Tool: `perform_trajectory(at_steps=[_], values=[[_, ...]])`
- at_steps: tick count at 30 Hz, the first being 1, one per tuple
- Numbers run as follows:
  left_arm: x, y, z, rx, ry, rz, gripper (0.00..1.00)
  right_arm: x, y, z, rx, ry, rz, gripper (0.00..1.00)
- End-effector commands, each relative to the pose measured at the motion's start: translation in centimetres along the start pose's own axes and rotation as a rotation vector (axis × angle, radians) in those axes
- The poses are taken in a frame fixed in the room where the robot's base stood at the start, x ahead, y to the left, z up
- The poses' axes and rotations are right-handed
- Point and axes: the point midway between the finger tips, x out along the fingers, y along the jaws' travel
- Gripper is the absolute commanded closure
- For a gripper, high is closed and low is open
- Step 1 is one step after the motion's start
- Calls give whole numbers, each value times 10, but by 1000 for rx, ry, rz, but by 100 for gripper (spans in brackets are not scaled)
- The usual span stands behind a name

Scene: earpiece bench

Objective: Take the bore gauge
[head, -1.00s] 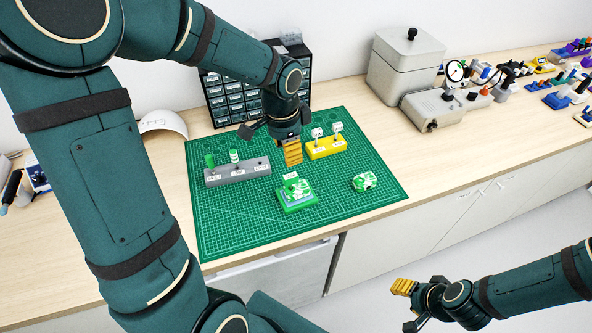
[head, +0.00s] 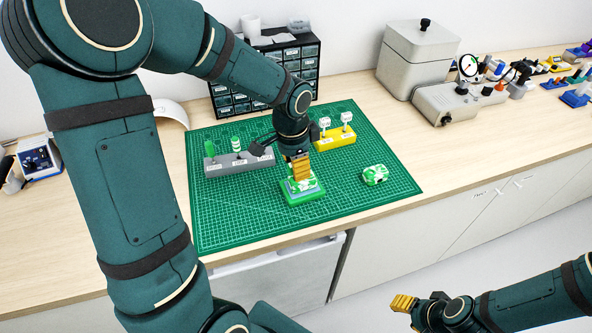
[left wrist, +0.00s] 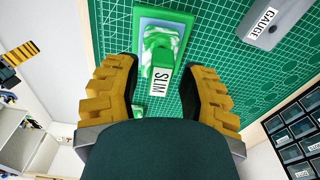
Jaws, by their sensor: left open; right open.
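A green-and-white marbled piece on a green base (head: 305,198) stands near the front middle of the mat. In the left wrist view a green part with a white SLIM label (left wrist: 161,79) stands on it; I cannot tell if this is the bore gauge. My left gripper (head: 302,172) is open just above, its fingers (left wrist: 158,72) on either side of the label, with a gap each side. The grey block (head: 238,163) holds two green pegs; its end marked GAUGE (left wrist: 262,35) shows no peg. My right gripper (head: 405,303) is open and empty, off the bench front.
A yellow block (head: 333,139) with two white tags stands behind right. A second marbled piece (head: 375,175) lies on the right of the green mat (head: 235,215). A drawer cabinet (head: 235,103) stands behind. A grey machine (head: 455,103) is farther right.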

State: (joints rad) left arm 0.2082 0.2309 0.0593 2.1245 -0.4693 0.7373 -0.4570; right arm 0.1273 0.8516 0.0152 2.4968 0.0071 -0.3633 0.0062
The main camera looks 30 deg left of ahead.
Motion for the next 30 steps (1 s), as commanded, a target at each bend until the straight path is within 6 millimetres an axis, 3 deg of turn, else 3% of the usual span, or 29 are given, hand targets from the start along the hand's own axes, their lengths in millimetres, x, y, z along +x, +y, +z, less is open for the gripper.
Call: perform_trajectory(at_steps=[7, 12, 15, 30], values=[[0, 0, 0, 0, 0, 0, 57, -1, 0, 0, 0, 0, 0, 53], [0, 0, 0, 0, 0, 0, 87, -1, 0, 0, 0, 1, 0, 53], [0, 0, 0, 0, 0, 0, 100, 0, 0, 0, 0, 1, 0, 53], [-2, 0, 0, 0, 0, 1, 100, -2, -1, -1, 0, 1, 0, 53]])
